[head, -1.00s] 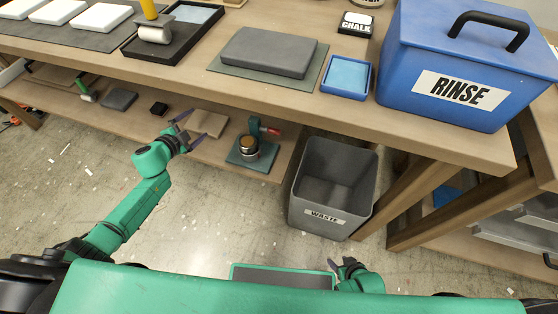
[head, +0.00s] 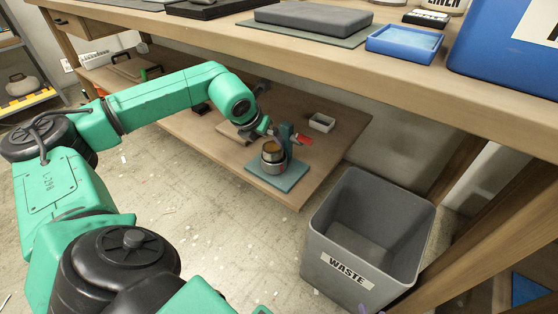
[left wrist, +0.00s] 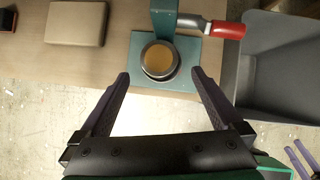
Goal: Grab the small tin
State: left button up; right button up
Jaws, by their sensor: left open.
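The small tin (head: 272,156), a round metal cup with an amber top, stands upright on the teal base of a small stand on the lower shelf. In the left wrist view the tin (left wrist: 159,60) is ahead of my left gripper (left wrist: 159,78), roughly centred between its fingers and beyond their tips. My left gripper (head: 262,112) is open and empty, near the stand in the head view; its arm partly hides it.
The teal stand (head: 285,182) has a post and a red handle (head: 304,139) beside the tin. A grey waste bin (head: 350,275) stands right of the shelf. The tabletop edge (head: 330,55) overhangs the shelf. A flat tan block (left wrist: 76,23) lies left of the stand.

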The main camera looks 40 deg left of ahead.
aim_at(272, 147)
pick_arm(q)
jog(key=b+x, duration=0.2)
jog(key=x, duration=0.7)
jog(key=shift+a+f+b, duration=0.1)
jog(key=shift+a+b, duration=0.1)
jog(key=shift+b, duration=0.1)
pick_arm(e)
notch_tip(272, 147, down, 4)
jog(key=shift+r+t, duration=0.2)
jog(key=shift+t, duration=0.1)
pick_arm(q)
jog(key=shift+c, duration=0.9)
jog(key=c, duration=1.3)
pick_arm(e)
jog(key=shift+a, duration=0.1)
